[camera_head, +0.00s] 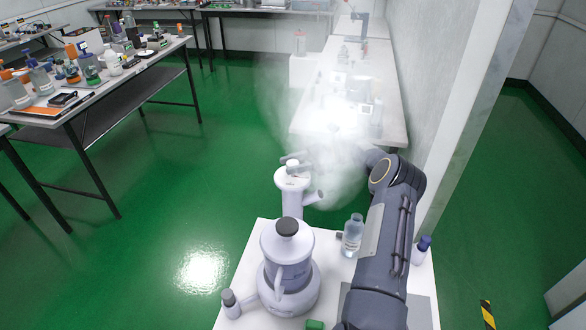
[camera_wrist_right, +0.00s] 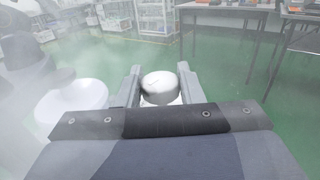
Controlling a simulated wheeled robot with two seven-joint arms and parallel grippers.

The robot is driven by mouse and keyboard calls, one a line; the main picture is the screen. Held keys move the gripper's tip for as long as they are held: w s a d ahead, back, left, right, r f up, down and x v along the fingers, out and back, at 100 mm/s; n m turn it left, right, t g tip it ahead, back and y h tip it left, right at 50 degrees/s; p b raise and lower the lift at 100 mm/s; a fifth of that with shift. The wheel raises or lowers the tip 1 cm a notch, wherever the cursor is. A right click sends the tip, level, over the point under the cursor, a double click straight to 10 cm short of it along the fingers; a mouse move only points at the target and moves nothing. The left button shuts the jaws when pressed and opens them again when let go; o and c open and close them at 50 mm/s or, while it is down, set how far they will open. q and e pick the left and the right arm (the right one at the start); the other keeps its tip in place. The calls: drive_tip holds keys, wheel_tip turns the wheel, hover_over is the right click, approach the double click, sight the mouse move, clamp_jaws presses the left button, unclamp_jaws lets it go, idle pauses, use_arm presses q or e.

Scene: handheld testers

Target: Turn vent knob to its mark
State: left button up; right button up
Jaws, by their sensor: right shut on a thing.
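A pale handheld tester stands on a white-topped table, with a dark-capped round body (camera_head: 287,265) and a taller neck (camera_head: 292,200) behind it. The vent knob, a round white cap, shows in the right wrist view (camera_wrist_right: 160,86) between the fingers of my right gripper (camera_wrist_right: 158,77). In the head view my right gripper (camera_head: 293,161) is at the top of the neck, shut on the knob, with its rear part blurred by white vapour. I cannot make out the knob's mark. My left gripper is not in view.
White vapour (camera_head: 325,125) hangs around the neck and hides part of the bench behind. A clear labelled bottle (camera_head: 352,236) and a small blue-capped bottle (camera_head: 421,251) stand near my right arm. Green floor (camera_head: 200,215) is clear to the left.

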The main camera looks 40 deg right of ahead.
sight(293, 162)
drive_tip(key=shift+r+n+g+b, duration=0.15)
drive_tip(key=shift+n+g+b, duration=0.15)
drive_tip(key=shift+n+g, duration=0.45)
drive_tip(key=o, duration=0.9)
drive_tip(key=shift+o, duration=0.2)
drive_tip(key=shift+r, duration=0.3)
wheel_tip(293, 162, up, 3)
drive_tip(key=shift+f, duration=0.1)
drive_tip(key=s+a+r, duration=0.9)
drive_tip(key=s, duration=0.1)
drive_tip(key=shift+s+r+p, duration=0.25)
drive_tip(key=shift+s+p, duration=0.1)
drive_tip(key=shift+a, duration=0.15)
